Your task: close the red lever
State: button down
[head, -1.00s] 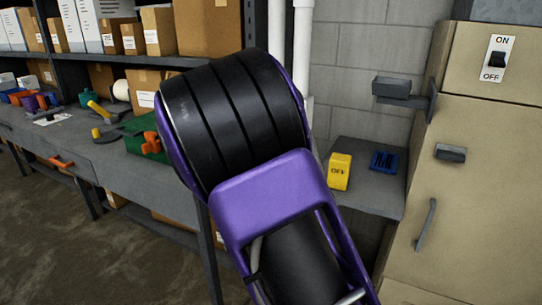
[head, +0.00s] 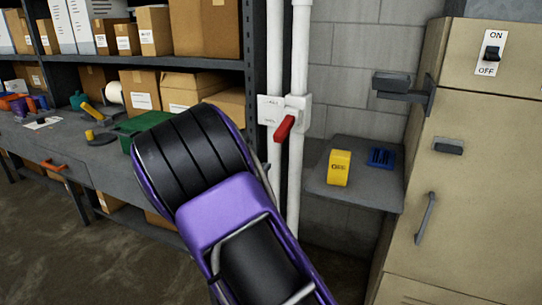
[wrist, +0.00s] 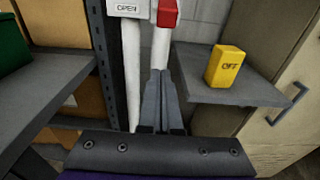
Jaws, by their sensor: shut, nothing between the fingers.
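The red lever (head: 285,128) sits on a white mount on the vertical white pipe (head: 298,60). It slants down and to the left in the head view. In the wrist view the red lever (wrist: 167,13) shows at the top edge, partly cut off, beside a plate (wrist: 126,8) that reads "OPEN". My gripper (wrist: 160,73) is shut and empty, its fingertips below the lever and apart from it in the picture. In the head view my purple and black arm hides the gripper.
A small shelf (head: 342,198) right of the pipe holds a yellow block (head: 340,168) marked OFF and a blue item (head: 381,158). A tan cabinet (head: 470,180) with an ON/OFF switch (head: 491,53) stands at right. A workbench (head: 80,160) and box shelves fill the left.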

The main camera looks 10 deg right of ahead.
aim_at(285, 127)
jog(key=r+x, duration=0.1)
jog(key=x, duration=0.9)
jog(key=r, duration=0.1)
jog(key=s+a+r, duration=0.1)
jog(key=shift+s+r, duration=0.15)
jog(key=shift+r, duration=0.25)
